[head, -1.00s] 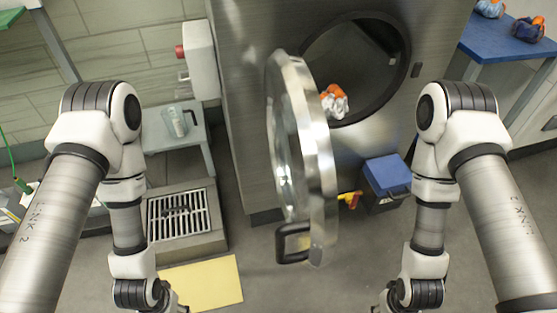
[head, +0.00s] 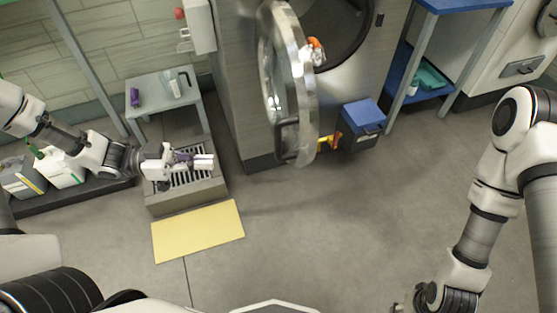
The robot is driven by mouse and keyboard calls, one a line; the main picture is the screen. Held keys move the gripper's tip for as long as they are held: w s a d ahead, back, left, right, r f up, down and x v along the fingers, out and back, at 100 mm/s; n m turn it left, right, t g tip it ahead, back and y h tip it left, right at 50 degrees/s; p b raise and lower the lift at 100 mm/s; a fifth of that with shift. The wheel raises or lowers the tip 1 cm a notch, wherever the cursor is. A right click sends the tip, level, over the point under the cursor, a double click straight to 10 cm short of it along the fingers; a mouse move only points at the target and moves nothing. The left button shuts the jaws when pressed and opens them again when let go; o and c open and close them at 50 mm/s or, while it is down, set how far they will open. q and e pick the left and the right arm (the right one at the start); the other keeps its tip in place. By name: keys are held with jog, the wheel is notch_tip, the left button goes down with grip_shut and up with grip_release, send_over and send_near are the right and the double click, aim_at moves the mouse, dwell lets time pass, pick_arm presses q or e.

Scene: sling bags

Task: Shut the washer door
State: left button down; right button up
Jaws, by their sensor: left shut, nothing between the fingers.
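The washer (head: 355,88) is a tall grey metal machine at the top middle. Its round door (head: 304,88), with a shiny metal rim and glass, stands wide open, swung out toward me. A dark handle (head: 286,135) is on the door's lower left edge. An orange and white bundle (head: 316,52) shows in the dark drum opening (head: 335,30). My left gripper (head: 205,162) is shut and empty over the floor drain, left of the door and apart from it. My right gripper (head: 400,307) is at the bottom edge, mostly cut off, far from the door.
A yellow mat (head: 198,231) lies before the drain grate (head: 190,178). A grey stand (head: 150,88) holds a clear jug and a purple item. A blue-lidded bin (head: 362,122) stands right of the door, with a yellow and red item beside it. The middle floor is clear.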

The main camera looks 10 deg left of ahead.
pick_arm(q)
jog(key=w+d+r+b, duration=0.1)
jog(key=w+d+b, duration=0.1)
jog(key=d, duration=0.3)
jog(key=w+d+r+t+b, duration=0.1)
jog(key=w+d+b, duration=0.1)
jog(key=w+d, duration=0.3)
jog(key=shift+d+n, duration=0.3)
jog(key=shift+d, duration=0.4)
pick_arm(e)
jog(key=f, duration=0.2)
jog(key=w+f, duration=0.1)
jog(key=f, duration=0.1)
jog(key=shift+a+f, duration=0.1)
